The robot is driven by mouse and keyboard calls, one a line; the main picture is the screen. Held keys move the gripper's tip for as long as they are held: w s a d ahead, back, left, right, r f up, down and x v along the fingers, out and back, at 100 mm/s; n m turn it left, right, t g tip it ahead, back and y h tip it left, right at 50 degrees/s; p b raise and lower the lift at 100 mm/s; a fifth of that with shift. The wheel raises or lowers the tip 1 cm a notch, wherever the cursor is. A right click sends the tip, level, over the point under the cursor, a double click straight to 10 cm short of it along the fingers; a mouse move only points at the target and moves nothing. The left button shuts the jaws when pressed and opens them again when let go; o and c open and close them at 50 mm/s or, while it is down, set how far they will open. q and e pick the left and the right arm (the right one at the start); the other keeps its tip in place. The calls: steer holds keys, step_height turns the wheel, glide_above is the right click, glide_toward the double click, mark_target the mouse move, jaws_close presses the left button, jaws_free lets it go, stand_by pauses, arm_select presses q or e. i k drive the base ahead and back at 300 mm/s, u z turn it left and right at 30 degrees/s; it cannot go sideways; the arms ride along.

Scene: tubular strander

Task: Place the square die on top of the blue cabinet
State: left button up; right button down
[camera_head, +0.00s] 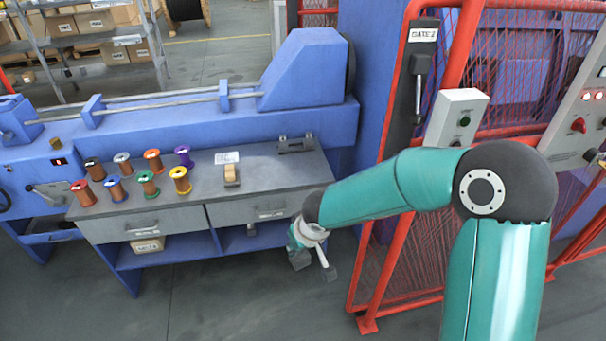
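I cannot pick out a square die for certain. A small tan and grey block (231,176) sits on the grey worktop, just in front of a white label card (227,157). No separate cabinet is clear. The blue bench (184,252) has grey drawers and open shelves, and a blue machine housing (310,72) rises behind it. My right gripper (315,263) hangs in front of the bench's right end, below worktop height. Its two fingers point down and are spread apart, with nothing seen between them. My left gripper is not in view.
Several colored wire spools (149,183) stand on the left half of the worktop. A grey slotted holder (296,145) is at its back right. A red mesh gate (420,245) and a control box (456,118) stand right of the bench. The floor in front is clear.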

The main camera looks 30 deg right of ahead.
mark_target(292, 169)
steer(key=z, duration=0.25)
steer(key=i, duration=1.45)
steer(key=u, duration=0.1)
